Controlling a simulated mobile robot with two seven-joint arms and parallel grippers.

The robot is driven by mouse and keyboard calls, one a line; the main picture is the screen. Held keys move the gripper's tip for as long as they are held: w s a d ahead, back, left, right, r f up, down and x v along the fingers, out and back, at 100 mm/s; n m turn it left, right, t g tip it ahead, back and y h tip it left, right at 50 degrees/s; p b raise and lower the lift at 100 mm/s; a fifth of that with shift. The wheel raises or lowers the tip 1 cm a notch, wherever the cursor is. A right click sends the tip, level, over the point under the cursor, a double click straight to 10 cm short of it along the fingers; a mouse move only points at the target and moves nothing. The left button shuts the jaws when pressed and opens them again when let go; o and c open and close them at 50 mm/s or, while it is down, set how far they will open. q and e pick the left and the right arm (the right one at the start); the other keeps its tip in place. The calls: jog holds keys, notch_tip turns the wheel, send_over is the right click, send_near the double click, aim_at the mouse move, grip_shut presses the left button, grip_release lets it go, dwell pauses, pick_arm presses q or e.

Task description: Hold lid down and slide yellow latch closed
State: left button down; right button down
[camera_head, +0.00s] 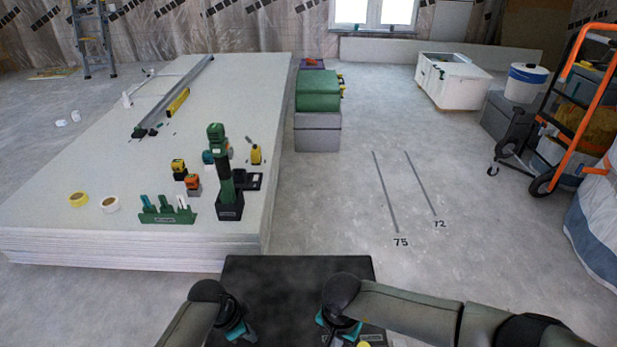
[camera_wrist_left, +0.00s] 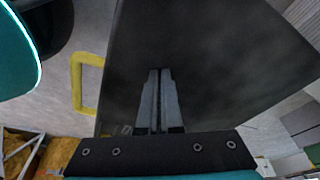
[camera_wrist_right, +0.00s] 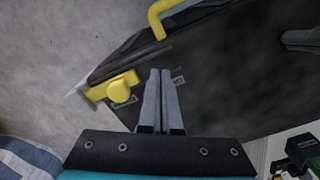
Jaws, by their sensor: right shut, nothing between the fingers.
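The black lid (camera_head: 298,270) lies flat at the bottom of the head view. It also fills much of the left wrist view (camera_wrist_left: 220,70) and the right wrist view (camera_wrist_right: 235,75). The yellow latch (camera_wrist_right: 122,92) sits at the lid's edge, left of my right fingertips; a bit of yellow (camera_head: 363,345) shows at the bottom of the head view. My left gripper (camera_wrist_left: 158,72) is shut and empty, its tips over or on the lid; contact cannot be told. My right gripper (camera_wrist_right: 158,72) is shut with nothing in it, close to the latch, apparently not touching it.
A yellow handle (camera_wrist_left: 80,82) sticks out from the case's side; it also shows in the right wrist view (camera_wrist_right: 158,18). A stack of panels (camera_head: 60,215) with tools stands at left. An orange cart (camera_head: 572,110) stands at right. The floor between is clear.

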pick_arm(q)
jog(key=shift+s+f, duration=0.3)
pick_arm(e)
notch_tip(320, 180, up, 8)
dwell(0.4)
pick_arm(q)
jog(key=shift+r, duration=0.15)
jog(key=shift+w+r, duration=0.15)
jog(key=shift+r, duration=0.95)
jog(key=shift+w+r, duration=0.15)
jog(key=shift+r, duration=0.95)
jog(key=shift+w+d+v, duration=0.1)
jog(key=shift+d+v, duration=0.05)
jog(key=shift+v, duration=0.6)
jog(key=shift+w+d+v, duration=0.1)
jog(key=shift+d+v, duration=0.05)
jog(key=shift+v, duration=0.6)
jog(key=shift+w+d+v, duration=0.1)
jog(key=shift+d+v, duration=0.05)
jog(key=shift+v, duration=0.65)
jog(key=shift+r, duration=0.1)
